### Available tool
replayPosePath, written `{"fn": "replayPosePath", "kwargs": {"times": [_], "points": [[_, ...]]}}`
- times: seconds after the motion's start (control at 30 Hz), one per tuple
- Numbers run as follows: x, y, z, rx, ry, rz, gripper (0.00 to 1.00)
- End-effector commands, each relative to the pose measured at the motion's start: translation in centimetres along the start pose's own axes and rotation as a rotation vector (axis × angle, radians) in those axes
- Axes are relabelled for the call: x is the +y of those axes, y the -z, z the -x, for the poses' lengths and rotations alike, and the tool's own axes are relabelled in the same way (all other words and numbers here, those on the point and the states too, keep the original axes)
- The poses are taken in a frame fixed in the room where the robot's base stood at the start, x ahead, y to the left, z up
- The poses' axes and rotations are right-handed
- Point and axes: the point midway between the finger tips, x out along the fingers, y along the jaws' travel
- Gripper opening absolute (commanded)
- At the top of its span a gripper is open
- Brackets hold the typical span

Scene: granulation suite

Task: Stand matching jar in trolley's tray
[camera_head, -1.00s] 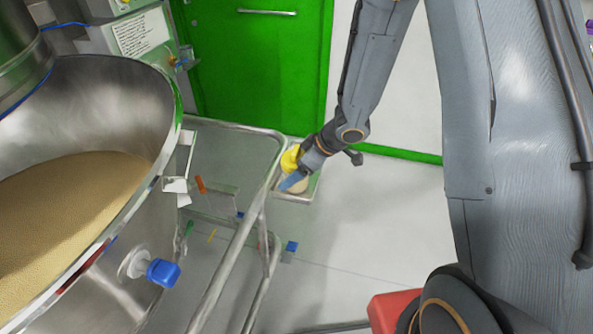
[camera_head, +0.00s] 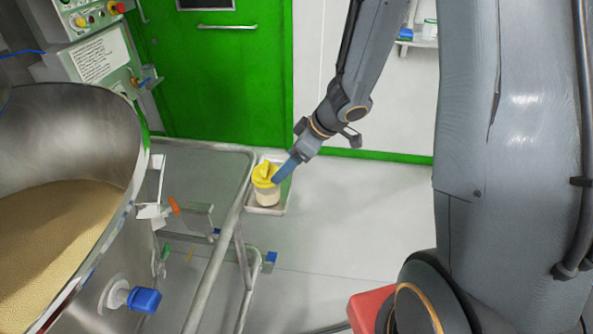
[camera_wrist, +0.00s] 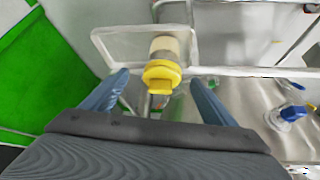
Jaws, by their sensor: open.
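A jar (camera_head: 266,186) with a yellow lid and pale contents stands upright in a small shallow tray (camera_head: 281,206) at the far corner of the trolley (camera_head: 216,262). My gripper (camera_head: 284,172) is at the jar's upper right, its blue finger overlapping the lid's edge in the head view. In the wrist view, my gripper (camera_wrist: 160,80) is open, with its blue fingers spread either side of the yellow lid (camera_wrist: 161,75) and gaps to both. The jar's pale body (camera_wrist: 165,45) lies beyond the lid, over the tray (camera_wrist: 118,46). Any label on the jar cannot be read.
A steel bowl of tan granules (camera_head: 55,235) fills the left, with a blue-capped fitting (camera_head: 143,299) below. A green door (camera_head: 225,85) stands behind. A control panel (camera_head: 90,22) is at upper left.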

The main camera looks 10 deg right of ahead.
Motion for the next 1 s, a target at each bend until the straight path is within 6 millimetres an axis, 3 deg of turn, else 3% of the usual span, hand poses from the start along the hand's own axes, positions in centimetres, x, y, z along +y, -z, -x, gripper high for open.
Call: {"fn": "replayPosePath", "kwargs": {"times": [0.17,0.3,0.37,0.47,0.63,0.8,1.0], "points": [[2.9,-0.1,2.3,-0.037,-0.181,-0.099,0.8],[4.7,-2.1,5.7,-0.125,-0.352,-0.252,0.8],[4.5,-3.4,7.1,-0.173,-0.4,-0.325,0.8],[3.2,-5.7,9.4,-0.257,-0.449,-0.459,0.8],[-2.0,-8.7,12.1,-0.391,-0.427,-0.688,0.8],[-7.4,-9.6,13.3,-0.466,-0.335,-0.851,0.8],[-10.1,-9.7,13.7,-0.492,-0.274,-0.921,0.8]]}}
